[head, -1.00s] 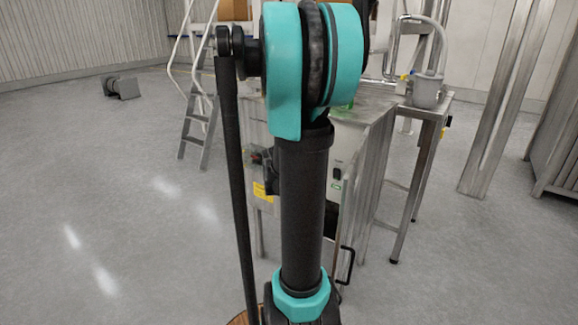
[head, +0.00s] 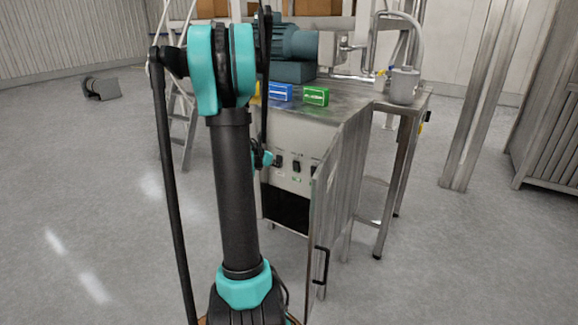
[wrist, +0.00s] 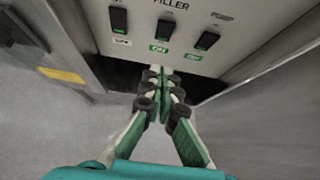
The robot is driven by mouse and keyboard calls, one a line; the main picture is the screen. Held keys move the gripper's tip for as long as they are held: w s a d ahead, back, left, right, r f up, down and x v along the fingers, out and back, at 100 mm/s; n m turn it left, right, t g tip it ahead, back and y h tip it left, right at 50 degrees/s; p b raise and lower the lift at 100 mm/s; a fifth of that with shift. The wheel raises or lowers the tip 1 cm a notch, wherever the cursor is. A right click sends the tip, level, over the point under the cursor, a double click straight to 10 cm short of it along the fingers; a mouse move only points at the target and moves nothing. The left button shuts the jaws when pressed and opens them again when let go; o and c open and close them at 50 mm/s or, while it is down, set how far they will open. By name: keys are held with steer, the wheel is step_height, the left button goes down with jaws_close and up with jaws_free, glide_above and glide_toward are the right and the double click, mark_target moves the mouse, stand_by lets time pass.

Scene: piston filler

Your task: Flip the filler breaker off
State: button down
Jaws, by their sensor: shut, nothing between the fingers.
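The control panel (wrist: 205,52) fills the top of the wrist view, with three black rocker switches in a row. The left switch (wrist: 118,20) has a pale tag below it; the middle switch (wrist: 164,30) and right switch (wrist: 207,40) have green tags. The word FILLER stands above the middle switch; the right one's label looks like PUMP. I cannot tell for sure which is the filler breaker. My gripper (wrist: 164,88) is shut and empty, its tips below the middle switch, before the dark opening. In the head view my arm hides most of it.
An open metal door (head: 340,185) with a black handle stands right of the panel (head: 283,135). A yellow label (wrist: 62,75) is on the metal at left. Blue (head: 281,92) and green (head: 316,96) boxes lie on the machine top.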

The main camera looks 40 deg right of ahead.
steer(key=shift+d, duration=0.1)
glide_toward(295, 164)
steer(key=x, duration=0.4)
steer(key=f+x, duration=0.1)
steer(key=x, duration=0.1)
steer(key=shift+s+a+f, duration=0.15)
steer(key=shift+s+a, duration=0.05)
steer(key=shift+a, duration=0.15)
steer(key=shift+w+d, duration=0.1)
steer(key=shift+d, duration=0.25)
steer(key=shift+w+d+r, duration=0.1)
steer(key=shift+d+r, duration=0.15)
steer(key=shift+d, duration=0.15)
steer(key=shift+r, duration=0.8)
